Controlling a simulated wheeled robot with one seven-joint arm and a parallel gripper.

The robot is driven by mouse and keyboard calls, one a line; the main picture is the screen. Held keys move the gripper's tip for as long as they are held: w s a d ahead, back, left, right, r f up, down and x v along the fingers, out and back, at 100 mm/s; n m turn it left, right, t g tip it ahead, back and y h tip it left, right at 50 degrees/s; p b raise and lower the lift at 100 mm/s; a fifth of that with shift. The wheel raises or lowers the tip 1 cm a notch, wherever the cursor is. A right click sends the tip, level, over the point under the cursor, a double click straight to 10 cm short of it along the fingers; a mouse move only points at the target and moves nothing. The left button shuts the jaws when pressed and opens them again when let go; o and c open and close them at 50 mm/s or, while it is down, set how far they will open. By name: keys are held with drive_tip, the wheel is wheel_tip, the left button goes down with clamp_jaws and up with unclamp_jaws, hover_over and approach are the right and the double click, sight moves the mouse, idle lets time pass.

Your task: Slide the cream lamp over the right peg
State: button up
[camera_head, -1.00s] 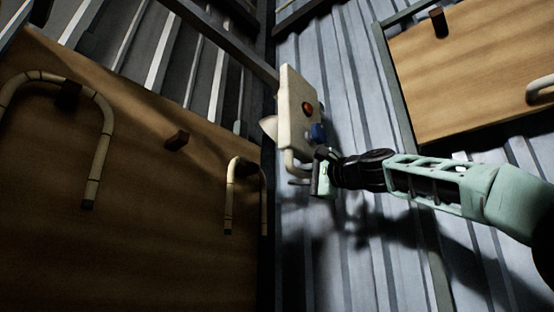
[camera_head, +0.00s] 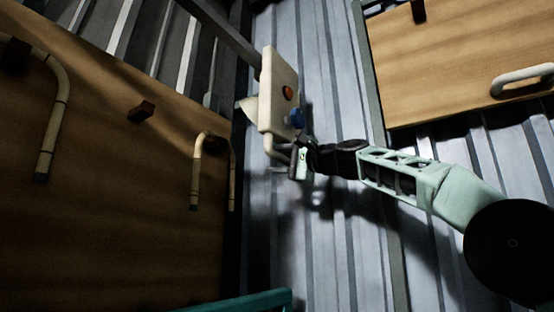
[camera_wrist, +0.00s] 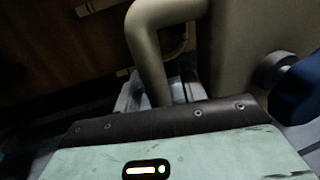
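The cream lamp (camera_head: 278,75) is a boxy cream body with a red button, a blue knob and a pale cone on its left side. My gripper (camera_head: 299,158) is shut on the bent cream handle at its lower end and holds it in the air. In the wrist view the handle (camera_wrist: 148,50) runs down to my gripper (camera_wrist: 160,105); the fingertips are mostly hidden. A bare dark peg (camera_head: 141,111) stands on the left wooden board. Another dark peg (camera_head: 418,10) stands at the top of the right board. I cannot tell which is the right peg.
The left board (camera_head: 100,230) also carries a large bent cane (camera_head: 58,110) and a smaller one (camera_head: 196,170), each hung on a peg. A teal edge (camera_head: 250,300) shows at the bottom. Corrugated wall lies behind the lamp.

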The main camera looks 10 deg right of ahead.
drive_tip(key=shift+s+d+f+b, duration=0.15)
drive_tip(key=shift+s+d+b, duration=0.1)
drive_tip(key=shift+b, duration=0.15)
drive_tip(key=b+v, duration=1)
drive_tip(key=v, duration=0.6)
drive_tip(key=shift+s+d+b, duration=0.2)
drive_tip(key=shift+d+b, duration=0.05)
drive_tip(key=shift+b, duration=0.1)
